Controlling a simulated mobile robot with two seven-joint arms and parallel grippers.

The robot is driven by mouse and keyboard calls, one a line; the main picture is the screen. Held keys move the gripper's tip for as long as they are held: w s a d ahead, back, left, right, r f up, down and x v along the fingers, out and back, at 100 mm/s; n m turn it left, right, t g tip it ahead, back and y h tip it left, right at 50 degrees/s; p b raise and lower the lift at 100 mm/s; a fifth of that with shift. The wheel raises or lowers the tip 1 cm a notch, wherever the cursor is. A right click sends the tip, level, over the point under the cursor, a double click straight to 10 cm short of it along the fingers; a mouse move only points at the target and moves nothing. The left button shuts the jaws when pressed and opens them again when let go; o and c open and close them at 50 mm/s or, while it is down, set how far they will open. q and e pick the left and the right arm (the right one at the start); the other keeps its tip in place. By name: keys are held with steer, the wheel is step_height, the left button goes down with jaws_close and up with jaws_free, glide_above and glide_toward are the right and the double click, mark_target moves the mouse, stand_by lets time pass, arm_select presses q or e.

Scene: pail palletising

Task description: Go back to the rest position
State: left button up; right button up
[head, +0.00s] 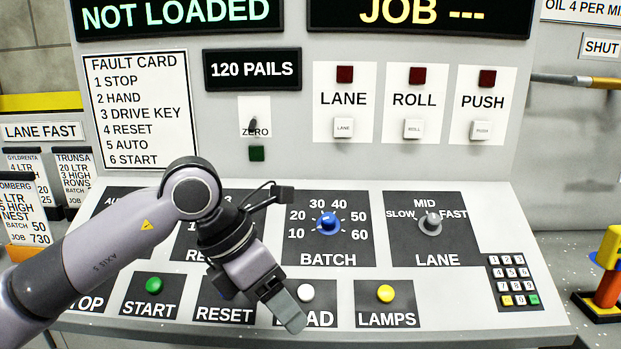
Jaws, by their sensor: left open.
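My left gripper (287,312) comes in from the left over the lower part of a sloped control panel (480,325). It is open and empty. Its fingers hang in front of the LOAD label and hide part of it, beside the white LOAD button (306,292). I cannot tell whether a finger touches the panel. My left arm hides parts of the labels and controls at the panel's left. My right gripper is not in view.
Close by are the green START button (154,284), yellow LAMPS button (386,293), blue BATCH knob (328,223), grey LANE knob (430,224) and a keypad (512,279). An upright panel behind has a NOT LOADED display (178,14). A yellow and orange object (608,275) stands at the right.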

arm_select(q)
steer(key=s+d+r+n+g+h+p, duration=0.1)
steer(key=s+d+r+n+g+h, duration=0.3)
steer(key=s+d+h, duration=0.7)
steer(key=w+a+f+n+t+h+p, duration=0.1)
steer(key=w+a+f+n+t, duration=0.1)
steer(key=w+a+n+t, duration=0.5)
steer(key=w+a+f+n+t+h+p, duration=0.1)
steer(key=w+a+f+n+t+h, duration=0.15)
steer(key=n+t, duration=0.95)
steer(key=a+f+n+t+y, duration=0.2)
steer(key=a+f+n+y, duration=0.6)
steer(key=f+n+y, duration=0.45)
steer(key=s+a+f+n+g+y, duration=0.2)
steer(key=s+a+f+n+g, duration=0.1)
steer(key=s+f, duration=0.4)
steer(key=s+a+f+n+g+y+p, duration=0.1)
steer(key=s+a+f+n+g+y, duration=0.2)
steer(key=s+a+f+n, duration=0.3)
step_height(320, 180, down, 5)
steer(key=shift+s+a+n+g, duration=0.3)
steer(key=shift+s+n+g, duration=0.15)
steer(key=shift+s+g, duration=0.4)
